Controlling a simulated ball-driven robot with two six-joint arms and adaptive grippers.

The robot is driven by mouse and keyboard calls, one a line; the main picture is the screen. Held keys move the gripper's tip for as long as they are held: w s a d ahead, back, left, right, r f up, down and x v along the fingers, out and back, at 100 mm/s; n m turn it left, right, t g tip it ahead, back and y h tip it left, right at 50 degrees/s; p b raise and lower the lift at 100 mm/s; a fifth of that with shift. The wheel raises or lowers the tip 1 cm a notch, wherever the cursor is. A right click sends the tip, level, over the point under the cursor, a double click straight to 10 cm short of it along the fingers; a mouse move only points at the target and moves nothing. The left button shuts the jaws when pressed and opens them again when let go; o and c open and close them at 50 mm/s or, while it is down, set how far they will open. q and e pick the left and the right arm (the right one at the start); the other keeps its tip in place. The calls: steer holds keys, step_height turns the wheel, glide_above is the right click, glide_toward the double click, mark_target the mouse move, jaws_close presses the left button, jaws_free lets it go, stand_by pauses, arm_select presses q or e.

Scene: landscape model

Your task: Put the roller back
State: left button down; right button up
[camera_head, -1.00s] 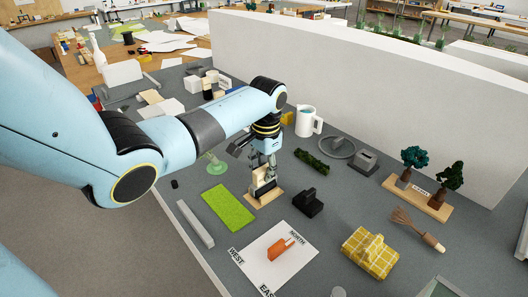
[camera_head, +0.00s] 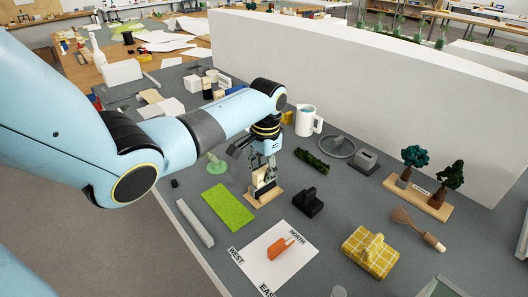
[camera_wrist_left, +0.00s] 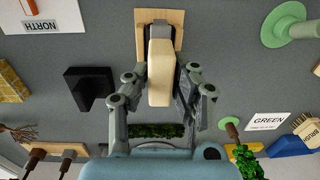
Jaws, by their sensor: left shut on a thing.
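My left gripper (camera_head: 264,167) points down over a small stand with a pale wooden base (camera_head: 268,200) and dark upright parts. In the left wrist view, my left gripper (camera_wrist_left: 160,88) is shut on a cream, rounded block-like piece, which I take as the roller (camera_wrist_left: 160,72). The stand's wooden rim (camera_wrist_left: 141,18) shows just beyond it. The roller stands at or just above the stand; I cannot tell whether it touches. The fingers partly hide the roller in the head view. My right gripper is not in view.
A green mat (camera_head: 229,207) lies left of the stand and a black block (camera_head: 308,202) right of it. A white compass sheet (camera_head: 262,262) carries an orange piece (camera_head: 279,246). A dark green hedge strip (camera_head: 311,161) lies behind. A long white wall (camera_head: 380,80) closes the back.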

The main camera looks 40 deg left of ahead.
arm_select(q)
steer(key=shift+f, duration=0.1)
steer(key=c, duration=1)
jaws_free()
steer(key=shift+c, duration=0.2)
step_height(320, 180, up, 12)
steer(key=shift+d, duration=0.25)
